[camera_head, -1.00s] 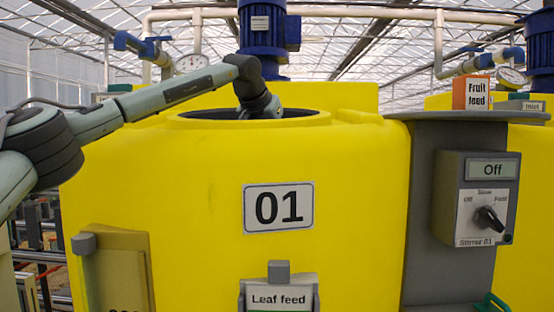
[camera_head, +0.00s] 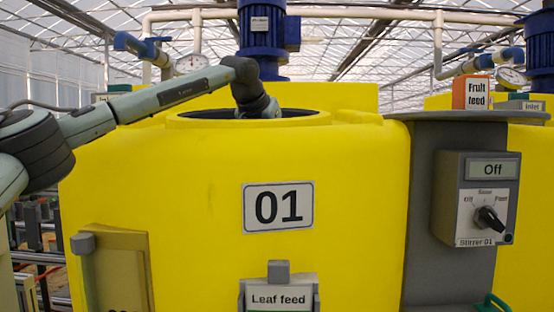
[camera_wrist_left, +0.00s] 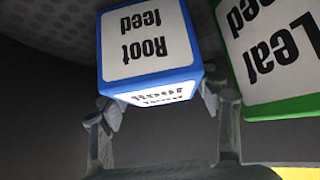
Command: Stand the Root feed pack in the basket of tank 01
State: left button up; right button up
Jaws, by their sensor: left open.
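The Root feed pack (camera_wrist_left: 150,42), blue-edged with white labels, shows upside down in the left wrist view. My left gripper (camera_wrist_left: 158,102) is open, with one finger on each side of the pack's near end; I cannot tell whether they touch it. A grey perforated surface (camera_wrist_left: 50,25), seemingly part of the basket, shows behind the pack. In the head view, my left arm reaches into the round top opening of yellow tank 01 (camera_head: 200,190); the tank rim hides the gripper, pack and basket there. My right gripper is not in view.
A green-edged Leaf feed pack (camera_wrist_left: 275,50) stands close beside the Root feed pack. A blue motor (camera_head: 262,35) rises just behind the opening. An orange Fruit feed pack (camera_head: 472,94) stands on the grey shelf (camera_head: 425,116) right of the tank.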

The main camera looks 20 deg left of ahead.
pick_arm(q)
jog(key=v, duration=1)
jog(key=shift+s+r, duration=0.25)
jog(key=shift+r, duration=0.1)
